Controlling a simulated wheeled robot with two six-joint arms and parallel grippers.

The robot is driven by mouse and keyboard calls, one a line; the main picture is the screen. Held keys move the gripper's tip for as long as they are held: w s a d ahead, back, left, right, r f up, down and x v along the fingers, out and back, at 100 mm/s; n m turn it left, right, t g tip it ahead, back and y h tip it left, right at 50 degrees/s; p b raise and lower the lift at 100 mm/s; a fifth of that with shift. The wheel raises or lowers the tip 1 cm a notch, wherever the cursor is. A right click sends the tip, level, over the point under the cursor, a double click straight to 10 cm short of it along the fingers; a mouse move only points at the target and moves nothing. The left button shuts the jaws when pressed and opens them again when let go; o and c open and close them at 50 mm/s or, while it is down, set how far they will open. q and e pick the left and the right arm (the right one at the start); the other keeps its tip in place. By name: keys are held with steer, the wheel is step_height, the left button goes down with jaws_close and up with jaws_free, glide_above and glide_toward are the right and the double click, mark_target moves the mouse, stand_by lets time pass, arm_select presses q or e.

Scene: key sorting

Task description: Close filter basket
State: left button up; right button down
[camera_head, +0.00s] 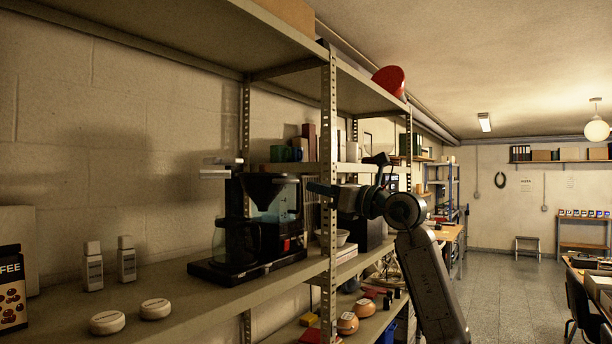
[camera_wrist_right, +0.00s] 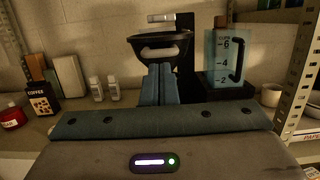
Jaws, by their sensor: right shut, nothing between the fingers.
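The coffee maker (camera_head: 262,235) stands on the shelf in the head view, with a glass jug at its left side. In the right wrist view its black filter basket (camera_wrist_right: 178,42) shows just beyond my fingertips, left of the clear water tank (camera_wrist_right: 222,58) with level marks. My right gripper (camera_head: 314,188) reaches in past the shelf post from the right. Its blue fingers (camera_wrist_right: 160,70) are shut and empty, pointing at the basket; I cannot tell whether they touch it. My left gripper is not in view.
The perforated shelf post (camera_head: 328,150) stands beside my right gripper. Two white shakers (camera_head: 93,266), two round white lids (camera_head: 108,322) and a coffee bag (camera_head: 12,290) are at the left. A white bowl (camera_head: 336,237) sits right of the machine.

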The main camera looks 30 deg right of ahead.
mark_target(278, 187)
steer(key=shift+p+x, duration=0.7)
steer(key=shift+x, duration=1.15)
steer(key=p+x, duration=0.3)
steer(key=x, duration=0.2)
steer(key=shift+p, duration=0.4)
steer(key=w+a+p, duration=0.1)
steer(key=w, duration=0.3)
steer(key=w+a+p, duration=0.1)
steer(key=w, duration=0.1)
steer(key=shift+a+f+p, duration=0.3)
steer(key=shift+f+p, duration=0.05)
steer(key=shift+s, duration=0.2)
steer(key=shift+d, duration=0.1)
steer(key=shift+f, duration=0.15)
